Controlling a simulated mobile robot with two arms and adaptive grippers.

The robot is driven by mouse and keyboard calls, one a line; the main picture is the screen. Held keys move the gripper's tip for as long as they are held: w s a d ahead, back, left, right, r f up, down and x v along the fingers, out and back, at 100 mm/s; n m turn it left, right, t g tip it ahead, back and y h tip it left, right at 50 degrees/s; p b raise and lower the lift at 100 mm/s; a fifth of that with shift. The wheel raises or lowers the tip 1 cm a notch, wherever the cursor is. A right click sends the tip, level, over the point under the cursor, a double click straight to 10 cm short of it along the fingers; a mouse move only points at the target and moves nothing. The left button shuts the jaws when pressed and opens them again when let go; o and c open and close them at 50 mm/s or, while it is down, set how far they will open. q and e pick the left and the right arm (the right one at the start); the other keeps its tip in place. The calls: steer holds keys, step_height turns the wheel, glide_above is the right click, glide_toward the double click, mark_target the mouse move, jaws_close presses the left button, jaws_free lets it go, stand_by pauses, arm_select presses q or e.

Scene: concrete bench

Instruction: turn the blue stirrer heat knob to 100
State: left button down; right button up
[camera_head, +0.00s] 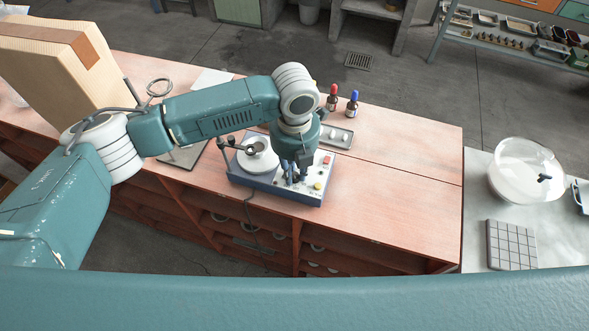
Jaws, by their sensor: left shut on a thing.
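The blue stirrer (262,183) stands on the red-brown bench. It has a blue base, a pale top panel and a round white top at its left. My left arm comes in from the left and reaches over it. My left gripper (291,178) points down onto the panel's right half, its dark fingers closed at a knob there. The fingers hide that knob, so its pointer and scale cannot be read. A yellow round part (317,186) and a red part (327,160) show right of the fingers. My right gripper is not in view.
Two dropper bottles, red (332,97) and blue (352,104), stand behind the stirrer near a small grey tray (337,137). A glass bowl (525,170) and gridded pad (511,245) are right. The bench right of the stirrer is clear.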

mark_target(295, 175)
arm_select(q)
steer(key=shift+w+r+m, duration=0.15)
steer(key=shift+m, duration=0.35)
steer(key=c, duration=1.6)
jaws_free()
step_height(295, 175, up, 12)
steer(key=shift+d, duration=0.1)
